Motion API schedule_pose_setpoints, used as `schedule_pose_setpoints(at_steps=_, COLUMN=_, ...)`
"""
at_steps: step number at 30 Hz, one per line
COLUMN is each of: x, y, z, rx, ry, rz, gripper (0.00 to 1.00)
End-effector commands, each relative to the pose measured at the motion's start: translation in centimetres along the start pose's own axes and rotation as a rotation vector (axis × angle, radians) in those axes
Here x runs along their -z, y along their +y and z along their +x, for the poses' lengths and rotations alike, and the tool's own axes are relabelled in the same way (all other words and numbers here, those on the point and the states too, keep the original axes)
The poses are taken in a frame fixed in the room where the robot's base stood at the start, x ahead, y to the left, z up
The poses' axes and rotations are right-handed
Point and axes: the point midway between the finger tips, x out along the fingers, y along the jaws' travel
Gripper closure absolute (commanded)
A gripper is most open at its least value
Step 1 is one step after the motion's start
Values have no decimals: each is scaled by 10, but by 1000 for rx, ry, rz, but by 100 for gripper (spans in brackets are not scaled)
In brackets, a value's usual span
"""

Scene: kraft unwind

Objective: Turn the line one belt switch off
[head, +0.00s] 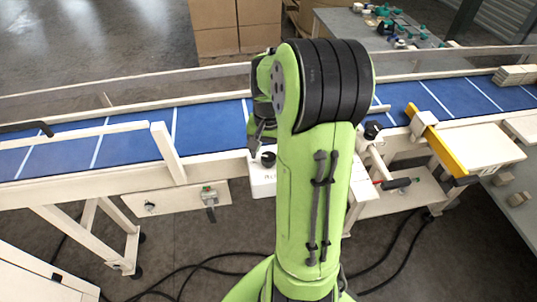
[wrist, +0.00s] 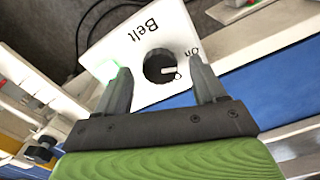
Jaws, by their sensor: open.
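The belt switch is a black round knob (wrist: 159,67) with a white pointer mark, on a white panel (wrist: 122,38) lettered "Belt". An "On" label shows beside the knob; another mark near it is partly hidden by a finger. The pointer lies toward these marks, and I cannot tell exactly which one it meets. A green light glows on the panel by the left finger. My gripper (wrist: 160,88) is open, its fingers on either side of the knob; contact is not clear. In the head view, my gripper (head: 260,140) is just above the panel (head: 263,182), beside the conveyor.
The blue conveyor belt (head: 120,150) runs across the view behind the panel. A lower white plate (head: 175,198) with another knob hangs at left. A yellow bar (head: 437,140) stands at right. Black cables lie on the floor.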

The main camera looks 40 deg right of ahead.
Motion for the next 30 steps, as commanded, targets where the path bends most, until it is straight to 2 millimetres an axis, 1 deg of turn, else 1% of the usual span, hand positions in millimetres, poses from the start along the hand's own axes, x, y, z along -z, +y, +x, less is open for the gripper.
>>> schedule_pose_setpoints(at_steps=1, x=0, y=0, z=6, rx=0, ry=-2, rz=0, gripper=30)
schedule_pose_setpoints(at_steps=3, x=0, y=0, z=10, rx=0, ry=-1, rz=0, gripper=30)
schedule_pose_setpoints(at_steps=10, x=0, y=0, z=10, rx=0, ry=1, rz=0, gripper=30)
schedule_pose_setpoints(at_steps=11, x=0, y=0, z=10, rx=0, ry=1, rz=0, gripper=33)
schedule_pose_setpoints(at_steps=21, x=0, y=0, z=9, rx=0, ry=1, rz=0, gripper=85)
schedule_pose_setpoints(at_steps=30, x=0, y=0, z=9, rx=0, ry=1, rz=34, gripper=86)
